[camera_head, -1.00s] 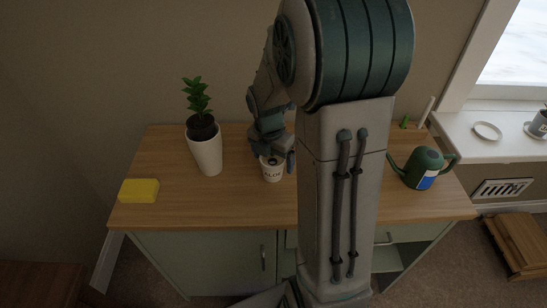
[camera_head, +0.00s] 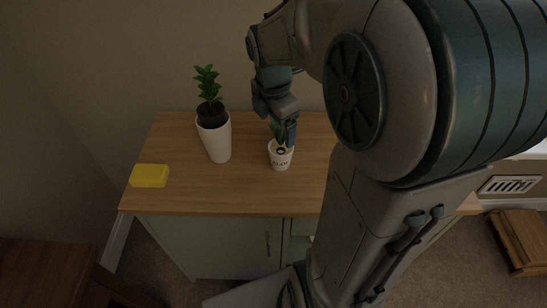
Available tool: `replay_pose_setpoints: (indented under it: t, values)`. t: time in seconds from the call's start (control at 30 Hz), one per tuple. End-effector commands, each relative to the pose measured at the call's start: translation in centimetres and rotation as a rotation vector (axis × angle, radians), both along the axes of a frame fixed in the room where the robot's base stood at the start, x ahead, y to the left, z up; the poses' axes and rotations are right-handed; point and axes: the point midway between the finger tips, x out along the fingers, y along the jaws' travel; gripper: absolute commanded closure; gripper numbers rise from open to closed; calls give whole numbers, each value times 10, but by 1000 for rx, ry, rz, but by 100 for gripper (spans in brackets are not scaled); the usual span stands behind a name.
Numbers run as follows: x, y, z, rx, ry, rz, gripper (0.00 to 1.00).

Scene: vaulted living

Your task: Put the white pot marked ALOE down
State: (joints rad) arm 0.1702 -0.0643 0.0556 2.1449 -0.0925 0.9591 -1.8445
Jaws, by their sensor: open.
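The white pot marked ALOE (camera_head: 280,158) stands upright on the wooden top of the cabinet (camera_head: 190,198), to the right of a taller white planter. My arm hides the right part of the cabinet top.
A tall white planter with a leafy plant (camera_head: 219,142) stands left of the pot. A yellow block (camera_head: 149,176) lies near the left front edge. The front of the top between them is clear. A wooden step (camera_head: 521,238) is on the floor at right.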

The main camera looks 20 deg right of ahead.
Motion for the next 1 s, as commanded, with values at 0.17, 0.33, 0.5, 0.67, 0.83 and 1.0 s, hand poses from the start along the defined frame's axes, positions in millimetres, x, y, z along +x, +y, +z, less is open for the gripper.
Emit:
replay_pose_setpoints:
  t: [0.17,0.33,0.5,0.67,0.83,1.0]
  values:
    - [-27,17,5,55,-62,-373,14]
    - [-51,30,6,121,-110,-733,14]
    - [-76,42,5,195,-145,-1093,14]
    - [-98,52,1,269,-164,-1414,14]
    - [-113,58,-3,323,-167,-1654,14]
    - [-119,59,-4,345,-165,-1755,14]
